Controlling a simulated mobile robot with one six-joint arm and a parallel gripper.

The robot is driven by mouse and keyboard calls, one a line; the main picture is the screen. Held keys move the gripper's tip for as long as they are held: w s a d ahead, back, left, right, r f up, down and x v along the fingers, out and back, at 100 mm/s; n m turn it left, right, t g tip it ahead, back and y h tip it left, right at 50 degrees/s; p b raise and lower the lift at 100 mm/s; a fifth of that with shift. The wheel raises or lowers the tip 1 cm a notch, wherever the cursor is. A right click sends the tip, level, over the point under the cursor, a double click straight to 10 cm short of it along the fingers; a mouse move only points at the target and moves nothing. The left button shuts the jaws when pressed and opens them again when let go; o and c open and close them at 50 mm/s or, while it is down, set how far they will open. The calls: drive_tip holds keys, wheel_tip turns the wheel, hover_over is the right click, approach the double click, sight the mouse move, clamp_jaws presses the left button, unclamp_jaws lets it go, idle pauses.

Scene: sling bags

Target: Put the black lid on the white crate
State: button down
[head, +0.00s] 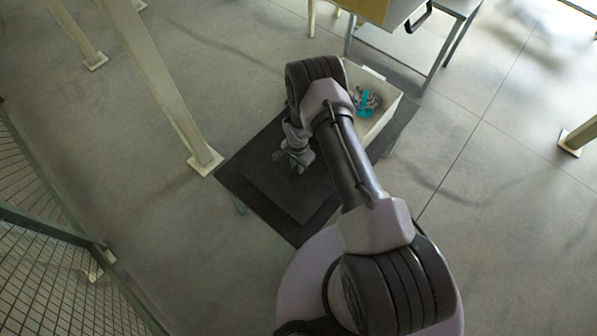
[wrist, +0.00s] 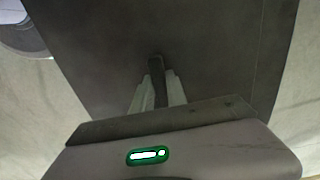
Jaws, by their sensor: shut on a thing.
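The black lid (head: 297,192) is a flat dark panel with a raised dark handle. It shows over the dark mat in the head view, and its top fills much of the wrist view (wrist: 215,50). My gripper (head: 293,160) is shut on the lid's handle; in the wrist view its two pale fingers (wrist: 158,88) stand on either side of the handle. I cannot tell whether the lid touches the mat. The white crate (head: 392,118) stands open to the right, partly hidden by my arm, with teal and grey things inside.
A table with a yellow-fronted box (head: 366,8) is behind the crate. A pale post (head: 165,95) stands to the left, with mesh fencing (head: 45,270) at lower left.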

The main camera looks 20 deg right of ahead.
drive_tip(key=shift+f+b, duration=0.95)
drive_tip(key=shift+f, duration=1)
drive_tip(key=c, duration=1.3)
unclamp_jaws()
drive_tip(key=shift+s, duration=0.1)
drive_tip(key=shift+r, duration=0.15)
